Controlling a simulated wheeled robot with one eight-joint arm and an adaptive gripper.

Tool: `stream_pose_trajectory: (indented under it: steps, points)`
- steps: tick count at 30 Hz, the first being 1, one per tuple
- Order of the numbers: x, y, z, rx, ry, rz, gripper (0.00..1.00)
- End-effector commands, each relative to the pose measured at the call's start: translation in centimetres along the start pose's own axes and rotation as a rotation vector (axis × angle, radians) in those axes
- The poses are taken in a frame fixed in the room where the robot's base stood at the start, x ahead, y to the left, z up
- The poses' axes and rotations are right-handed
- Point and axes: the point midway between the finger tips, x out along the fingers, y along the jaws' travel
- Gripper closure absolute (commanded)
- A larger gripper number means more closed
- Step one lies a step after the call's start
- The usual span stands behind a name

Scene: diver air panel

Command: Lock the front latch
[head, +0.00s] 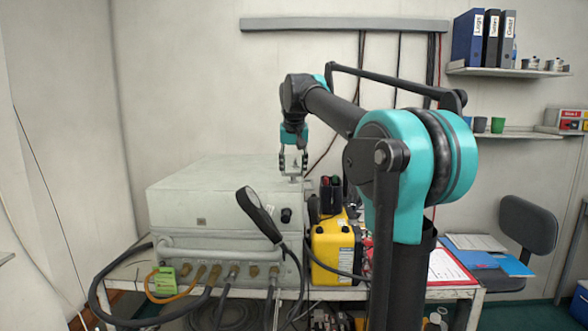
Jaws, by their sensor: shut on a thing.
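The pale air panel case (200,200) stands on the table with its lid down. My gripper (293,170) points down at the case's right top edge. Its fingers are closed around a small, light metal piece (294,178) there, which looks like the front latch. The fingers cover part of it, and I cannot tell whether it is locked. A black round knob (286,215) sits on the case's side below the gripper.
A yellow unit (334,252) stands close on the right. A clipboard (447,267) and blue folders (490,258) lie further right. The space above the lid is clear.

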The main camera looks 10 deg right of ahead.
Motion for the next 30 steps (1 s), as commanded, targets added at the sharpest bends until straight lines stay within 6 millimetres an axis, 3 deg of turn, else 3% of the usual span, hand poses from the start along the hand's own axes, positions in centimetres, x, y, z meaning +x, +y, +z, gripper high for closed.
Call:
stream_pose_trajectory:
  steps: [22,23,27,30]
  points:
    - [0.01,-0.07,0.02,0.088,-0.001,0.036,0.84]
    - [0.01,-0.07,0.02,0.088,-0.001,0.036,0.53]
    - [0.01,-0.08,0.01,0.087,-0.001,0.036,0.36]
    - [0.01,-0.08,0.01,0.087,-0.001,0.036,0.34]
